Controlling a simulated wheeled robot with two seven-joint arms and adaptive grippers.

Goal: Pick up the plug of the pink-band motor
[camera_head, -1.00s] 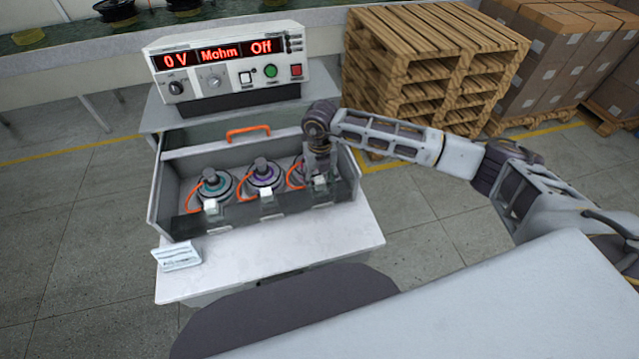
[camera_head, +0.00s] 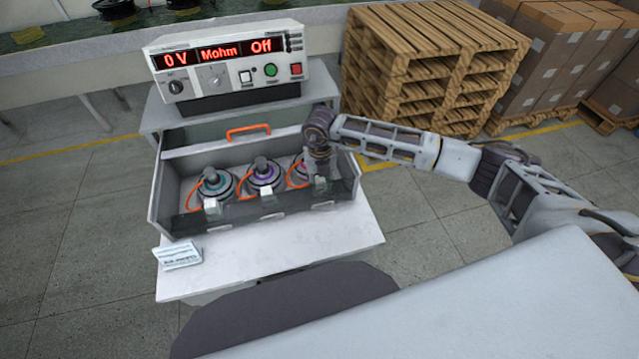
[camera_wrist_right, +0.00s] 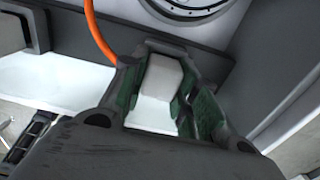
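The pink-band motor (camera_head: 299,173) is the rightmost of three motors in the grey tray, partly hidden behind my right gripper and wrist. Its band colour is hard to make out. My right gripper (camera_head: 321,188) points down at the front of the tray beside this motor. In the right wrist view, its green-padded fingers (camera_wrist_right: 163,92) are on both sides of a white plug (camera_wrist_right: 163,76), with very little space between. I cannot tell whether they press on it. An orange cable (camera_wrist_right: 97,35) shows behind the left finger. My left gripper is not in view.
The tray (camera_head: 153,205) also holds a teal-band motor (camera_head: 216,183) and a purple-band motor (camera_head: 263,176). A tester (camera_head: 228,65) reading 0 V, Mohm, Off stands behind. A white card (camera_head: 178,256) lies front left; the tabletop (camera_head: 290,252) before the tray is mostly clear.

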